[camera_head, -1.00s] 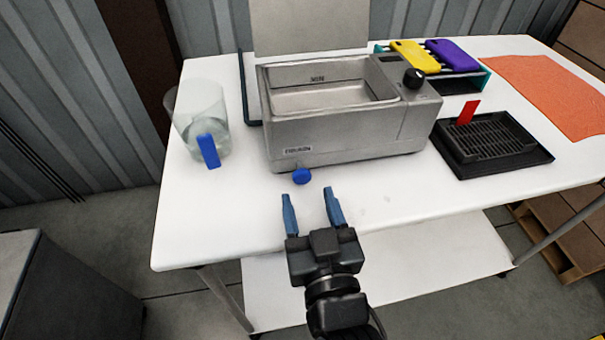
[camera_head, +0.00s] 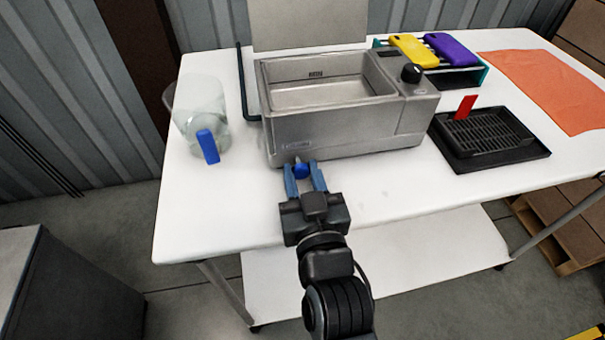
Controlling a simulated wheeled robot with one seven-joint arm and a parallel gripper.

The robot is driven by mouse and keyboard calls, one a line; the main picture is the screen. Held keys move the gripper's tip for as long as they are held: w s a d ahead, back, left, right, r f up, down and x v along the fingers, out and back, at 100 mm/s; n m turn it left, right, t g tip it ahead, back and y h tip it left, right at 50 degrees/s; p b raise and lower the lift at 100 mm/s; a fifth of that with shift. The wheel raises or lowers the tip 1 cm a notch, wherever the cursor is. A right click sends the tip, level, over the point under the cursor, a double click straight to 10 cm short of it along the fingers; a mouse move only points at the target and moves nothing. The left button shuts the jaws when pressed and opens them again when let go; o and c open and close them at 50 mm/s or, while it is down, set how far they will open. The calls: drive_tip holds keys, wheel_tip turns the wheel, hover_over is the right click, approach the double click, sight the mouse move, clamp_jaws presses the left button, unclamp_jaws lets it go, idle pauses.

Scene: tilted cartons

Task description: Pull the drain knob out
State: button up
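The blue drain knob (camera_head: 301,171) sits low on the front wall of a grey metal bath (camera_head: 350,128), near its left end. My gripper (camera_head: 302,170) has its two blue fingers on either side of the knob, one left and one right. The fingers are closer together than before. I cannot tell whether they press on the knob or only surround it. A short stem seems to show between the knob and the bath wall.
A clear jug (camera_head: 203,115) with a blue handle stands left of the bath. A black tray with a rack (camera_head: 487,138) and red tab lies to the right. Yellow (camera_head: 414,51) and purple (camera_head: 452,50) pieces sit behind. The white table (camera_head: 400,190) is clear in front.

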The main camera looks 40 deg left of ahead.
clamp_jaws()
drive_tip(key=shift+v, duration=1.05)
drive_tip(key=shift+s+d, duration=0.25)
drive_tip(key=shift+d, duration=0.05)
drive_tip(key=o, duration=0.6)
unclamp_jaws()
drive_tip(key=shift+c, duration=0.2)
